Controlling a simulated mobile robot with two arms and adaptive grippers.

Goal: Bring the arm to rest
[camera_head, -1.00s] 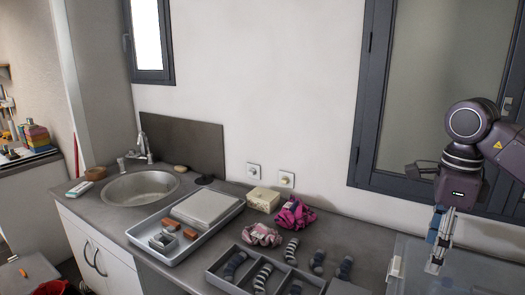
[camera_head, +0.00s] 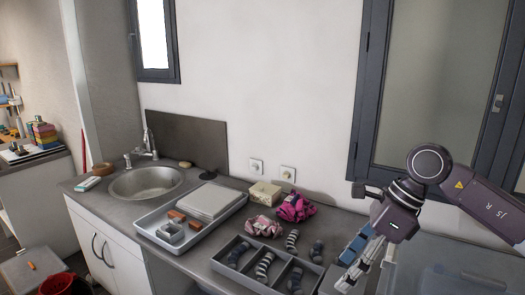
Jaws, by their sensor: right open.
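My right arm comes in from the right edge, and its gripper (camera_head: 361,264) points down and to the left. The gripper hangs over the right part of the counter, right of the sock tray. It is open, and I see nothing between its fingers. My left gripper is not in view. The gripper and forearm hide part of the counter's right end and the wall behind.
A grey divided tray (camera_head: 226,269) holds several striped socks, with more socks behind it. A light tray (camera_head: 158,240) with a flat box stands left, near the sink (camera_head: 146,182). Pink cloth (camera_head: 296,207) and a beige box (camera_head: 265,193) lie by the wall. A window (camera_head: 440,90) is behind my arm.

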